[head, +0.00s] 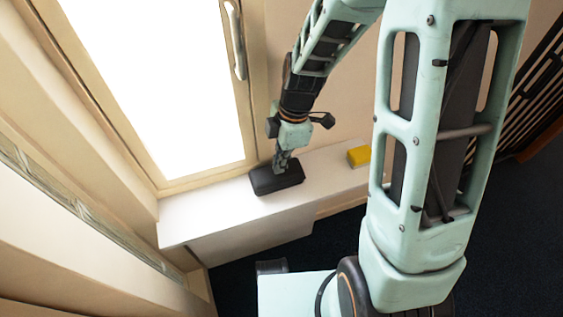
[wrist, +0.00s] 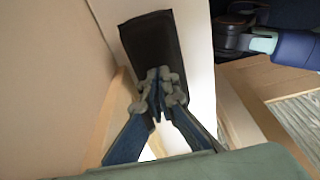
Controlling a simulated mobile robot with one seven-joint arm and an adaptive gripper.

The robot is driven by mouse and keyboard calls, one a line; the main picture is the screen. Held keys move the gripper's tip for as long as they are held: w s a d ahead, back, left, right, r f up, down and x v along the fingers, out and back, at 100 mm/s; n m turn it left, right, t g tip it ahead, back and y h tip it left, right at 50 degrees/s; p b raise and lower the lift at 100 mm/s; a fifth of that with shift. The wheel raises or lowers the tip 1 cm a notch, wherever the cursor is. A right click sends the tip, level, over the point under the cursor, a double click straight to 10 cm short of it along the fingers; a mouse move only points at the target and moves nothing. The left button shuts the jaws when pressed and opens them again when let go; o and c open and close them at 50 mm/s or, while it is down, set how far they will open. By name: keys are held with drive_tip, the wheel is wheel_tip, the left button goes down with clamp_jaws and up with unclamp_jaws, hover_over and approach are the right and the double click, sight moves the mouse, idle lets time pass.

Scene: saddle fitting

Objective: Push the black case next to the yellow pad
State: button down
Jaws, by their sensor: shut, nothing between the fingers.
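The black case (head: 276,180) lies flat on the white ledge (head: 225,208) in the head view, left of the yellow pad (head: 359,156). A stretch of bare ledge separates the case and the pad. My gripper (head: 281,166) points down at the case's back edge, on the window side. In the wrist view my gripper (wrist: 157,90) is shut and empty, with its fingertips over the near end of the black case (wrist: 152,45). I cannot tell whether the fingertips touch it.
A bright window (head: 155,80) with a handle (head: 236,40) rises behind the ledge. A wall stands behind the pad. The ledge's front edge drops to a dark floor (head: 235,268). The ledge left of the case is clear.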

drive_tip(key=shift+s+f, duration=0.1)
drive_tip(key=d, duration=0.2)
drive_tip(key=w+d, duration=0.1)
drive_tip(key=d, duration=0.2)
drive_tip(key=w+d, duration=0.1)
drive_tip(key=d, duration=0.1)
drive_tip(key=shift+d+f, duration=0.1)
drive_tip(key=shift+d, duration=0.3)
drive_tip(key=shift+w+r+p, duration=0.1)
drive_tip(key=shift+r+p, duration=0.55)
drive_tip(key=shift+r, duration=0.15)
drive_tip(key=shift+a+f, duration=0.1)
drive_tip(key=w+d, duration=0.1)
drive_tip(key=d, duration=0.3)
drive_tip(key=w+d+p, duration=0.1)
drive_tip(key=d, duration=0.3)
drive_tip(key=w+d, duration=0.1)
drive_tip(key=d, duration=0.2)
drive_tip(key=shift+w+d+p, duration=0.1)
drive_tip(key=shift+d+p, duration=0.3)
